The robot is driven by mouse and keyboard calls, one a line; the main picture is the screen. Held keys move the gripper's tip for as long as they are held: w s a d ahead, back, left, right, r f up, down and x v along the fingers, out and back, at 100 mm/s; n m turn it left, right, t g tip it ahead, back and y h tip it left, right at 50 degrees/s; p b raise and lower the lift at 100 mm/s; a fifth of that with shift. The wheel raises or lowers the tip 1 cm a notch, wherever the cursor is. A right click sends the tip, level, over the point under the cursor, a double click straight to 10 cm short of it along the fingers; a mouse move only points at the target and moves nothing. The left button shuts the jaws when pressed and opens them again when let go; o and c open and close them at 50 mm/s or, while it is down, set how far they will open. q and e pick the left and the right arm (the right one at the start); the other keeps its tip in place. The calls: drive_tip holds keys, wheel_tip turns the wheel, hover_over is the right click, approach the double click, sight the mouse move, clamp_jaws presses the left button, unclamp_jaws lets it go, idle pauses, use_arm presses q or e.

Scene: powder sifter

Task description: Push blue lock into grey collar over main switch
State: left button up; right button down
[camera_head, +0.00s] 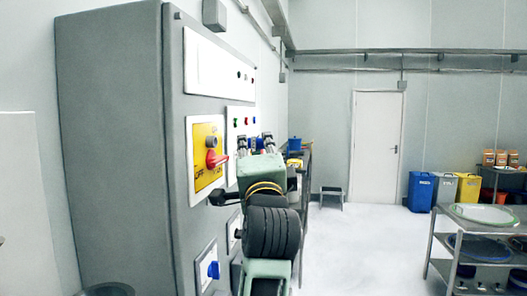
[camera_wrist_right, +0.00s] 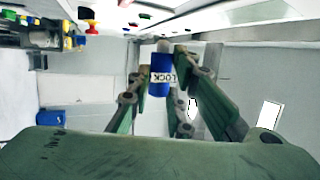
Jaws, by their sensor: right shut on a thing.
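The main switch is a red handle (camera_head: 217,158) on a yellow plate (camera_head: 207,177) on the front of the grey cabinet (camera_head: 112,130). The grey collar (camera_head: 211,141) sits at the upper part of the plate, over the handle. My right gripper (camera_head: 257,145) is in front of the cabinet, right of the switch and apart from it. In the wrist view, my right gripper (camera_wrist_right: 161,72) is shut on the blue lock (camera_wrist_right: 160,78), a cylinder with a white "LOCK" label and a grey end. The lock is not clear in the head view. My left gripper is not in view.
A metal table stands behind my gripper with a blue pot (camera_head: 295,143). A steel rack (camera_head: 440,240) stands at the right. Bins (camera_head: 421,191) stand by the far wall.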

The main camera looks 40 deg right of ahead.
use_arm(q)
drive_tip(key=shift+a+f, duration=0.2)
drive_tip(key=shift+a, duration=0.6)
use_arm(e)
drive_tip(key=w+a, duration=0.3)
drive_tip(key=shift+w+a+r, duration=0.1)
drive_tip(key=shift+w+a, duration=0.1)
drive_tip(key=shift+a, duration=0.05)
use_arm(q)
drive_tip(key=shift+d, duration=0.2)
use_arm(e)
drive_tip(key=shift+d, duration=0.1)
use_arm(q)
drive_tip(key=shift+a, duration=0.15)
use_arm(e)
drive_tip(key=shift+w+a, duration=0.45)
idle(0.7)
drive_tip(key=shift+w+a, duration=0.25)
